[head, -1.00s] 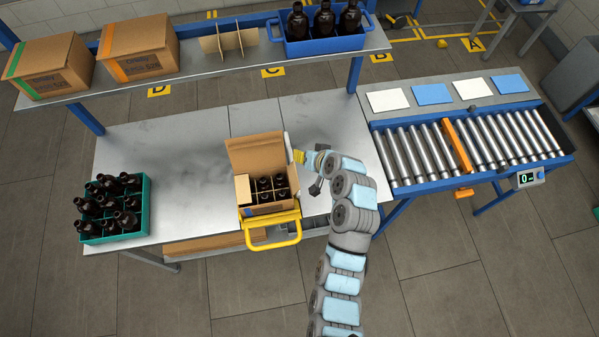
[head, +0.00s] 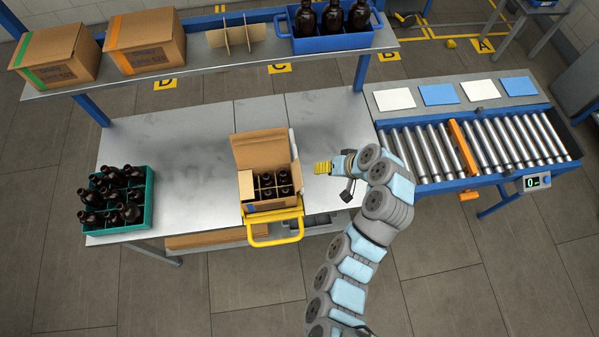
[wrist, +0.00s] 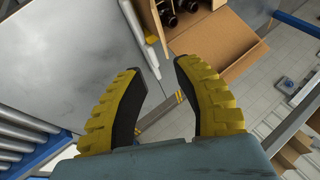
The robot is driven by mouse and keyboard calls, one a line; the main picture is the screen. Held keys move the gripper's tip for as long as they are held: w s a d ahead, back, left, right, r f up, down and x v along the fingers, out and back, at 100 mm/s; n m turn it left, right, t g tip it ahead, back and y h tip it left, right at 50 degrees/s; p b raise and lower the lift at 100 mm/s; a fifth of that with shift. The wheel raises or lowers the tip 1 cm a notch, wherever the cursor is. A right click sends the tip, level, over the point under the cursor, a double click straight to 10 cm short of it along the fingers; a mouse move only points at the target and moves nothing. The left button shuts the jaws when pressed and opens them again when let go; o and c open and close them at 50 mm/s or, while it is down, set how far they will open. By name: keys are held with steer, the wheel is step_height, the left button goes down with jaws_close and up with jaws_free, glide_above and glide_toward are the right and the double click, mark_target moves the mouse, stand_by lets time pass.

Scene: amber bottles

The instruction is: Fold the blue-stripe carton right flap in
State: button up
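The open carton (head: 275,206) stands on the bench with dark bottles (head: 266,192) in a divider; a small blue patch shows low on its front. Its back flap (head: 258,150) stands up, and a pale left flap (head: 246,183) shows at its left edge. The right flap is hard to separate from the carton's right edge, so I cannot tell its pose. My gripper (head: 318,168) is right of the carton, apart from it. In the wrist view, the yellow fingers of my gripper (wrist: 158,72) are spread and empty, with the carton (wrist: 213,45) beyond.
A yellow handle frame (head: 273,241) is at the carton's front, and a white bar (head: 293,148) is beside its right rear. A green crate of bottles (head: 148,205) stands left. The roller conveyor (head: 420,150) is right. The bench between crate and carton is clear.

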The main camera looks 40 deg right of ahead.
steer(key=b+x, duration=0.1)
steer(key=x, duration=0.1)
steer(key=b, duration=0.6)
glide_toward(299, 173)
steer(key=x, duration=0.2)
steer(key=shift+p+x, duration=1.15)
steer(key=shift+x, duration=2.9)
steer(key=shift+s+f, duration=0.1)
jaws_close()
